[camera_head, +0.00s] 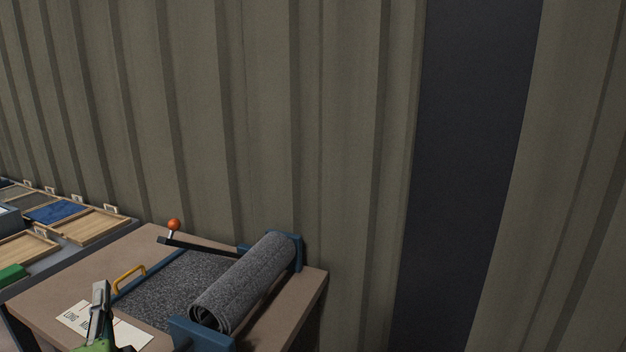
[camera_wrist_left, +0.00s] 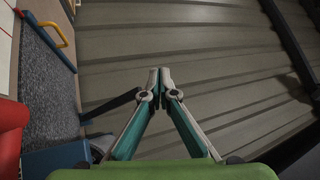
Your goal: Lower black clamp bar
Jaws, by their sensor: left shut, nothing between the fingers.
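My left gripper (camera_head: 101,288) is shut and empty at the front left of the bench, over a paper card (camera_head: 75,318), apart from the bar. In the left wrist view its fingertips (camera_wrist_left: 160,72) meet, and a dark bar (camera_wrist_left: 108,107) passes partly hidden behind them.
A grey roll (camera_head: 243,284) rests in blue holders (camera_head: 203,335) on the bench (camera_head: 140,242). A yellow handle (camera_head: 128,277) stands on a blue strip left of the mat (camera_head: 165,290). Wooden trays (camera_head: 95,228) lie at left. A corrugated wall (camera_head: 340,130) rises behind.

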